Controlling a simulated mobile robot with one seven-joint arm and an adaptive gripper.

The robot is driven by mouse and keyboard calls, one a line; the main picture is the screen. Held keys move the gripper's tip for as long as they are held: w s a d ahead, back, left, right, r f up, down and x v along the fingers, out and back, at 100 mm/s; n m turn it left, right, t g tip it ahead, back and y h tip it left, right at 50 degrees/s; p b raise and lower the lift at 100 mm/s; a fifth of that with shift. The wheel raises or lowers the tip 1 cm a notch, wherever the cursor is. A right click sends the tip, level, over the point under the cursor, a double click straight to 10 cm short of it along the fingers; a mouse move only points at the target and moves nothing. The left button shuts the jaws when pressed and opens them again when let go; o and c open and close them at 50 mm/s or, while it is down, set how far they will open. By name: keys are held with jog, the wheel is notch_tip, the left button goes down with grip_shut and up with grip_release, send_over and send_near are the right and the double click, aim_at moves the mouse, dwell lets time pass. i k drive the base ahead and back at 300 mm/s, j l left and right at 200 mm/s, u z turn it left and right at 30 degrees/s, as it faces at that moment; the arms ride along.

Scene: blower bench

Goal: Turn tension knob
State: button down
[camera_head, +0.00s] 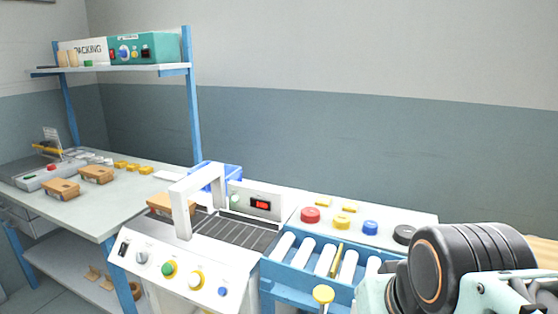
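Several controls sit on the sloped front panel of the white bench machine. No label tells which one is the tension knob. My arm fills the lower right corner, right of these controls. My gripper's fingers are not in view.
A white arch (186,213) rises over the machine's dark belt (240,231). Red (310,215), yellow (341,222), blue (370,227) and black (404,234) round pieces sit behind the rollers (325,258).

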aim_at(141, 257)
jog(key=u, duration=1.35)
jog(key=i+j+z, duration=0.1)
jog(key=j+z, duration=0.2)
jog(key=j, duration=0.2)
jog(key=j+z, duration=0.3)
jog(key=j, duration=0.15)
jog(key=i+u, duration=0.15)
jog(key=i, duration=0.4)
jog(key=i+l+u, duration=0.15)
jog(key=i, duration=0.4)
